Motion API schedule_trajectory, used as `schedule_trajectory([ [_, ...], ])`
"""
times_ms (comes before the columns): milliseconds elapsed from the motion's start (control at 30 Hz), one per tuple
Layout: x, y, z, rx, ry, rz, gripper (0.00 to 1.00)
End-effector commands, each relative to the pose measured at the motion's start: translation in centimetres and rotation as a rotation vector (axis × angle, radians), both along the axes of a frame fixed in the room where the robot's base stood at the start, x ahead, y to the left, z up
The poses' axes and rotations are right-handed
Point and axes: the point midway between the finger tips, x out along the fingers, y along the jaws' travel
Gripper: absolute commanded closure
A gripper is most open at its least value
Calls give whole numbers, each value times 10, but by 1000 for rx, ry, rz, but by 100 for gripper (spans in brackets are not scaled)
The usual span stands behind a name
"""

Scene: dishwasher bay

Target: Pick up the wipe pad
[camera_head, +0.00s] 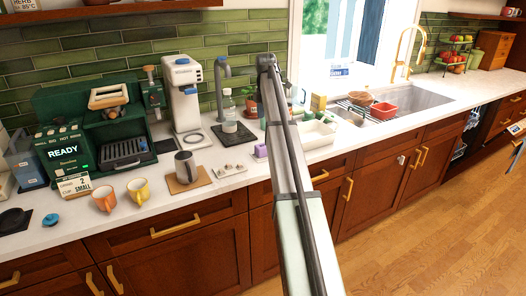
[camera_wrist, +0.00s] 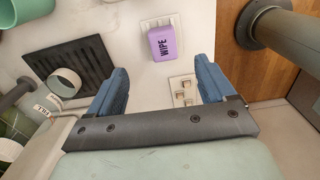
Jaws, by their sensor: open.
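The wipe pad is a small purple block (camera_wrist: 162,44) marked WIPE in the wrist view, near the top centre. It also shows in the head view as a small purple block (camera_head: 261,151) on the white counter, just left of my arm. In the head view my arm hides the gripper.
A switch plate (camera_wrist: 184,88) shows between the fingers, and on the counter (camera_head: 228,169) in the head view. A black mat (camera_head: 232,140) with a bottle (camera_head: 229,112) stands behind the pad. A steel pitcher (camera_head: 185,167) is to the left. A white tray (camera_head: 318,135) is right of my arm.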

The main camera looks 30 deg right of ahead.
Motion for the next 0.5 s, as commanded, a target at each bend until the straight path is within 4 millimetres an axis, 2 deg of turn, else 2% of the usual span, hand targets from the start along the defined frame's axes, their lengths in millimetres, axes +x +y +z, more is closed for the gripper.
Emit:
schedule_trajectory([
  [100,2,10,1,10,2,17,17],
  [267,1,11,-12,12,4,17,17],
  [500,0,11,-51,11,4,16,17],
])
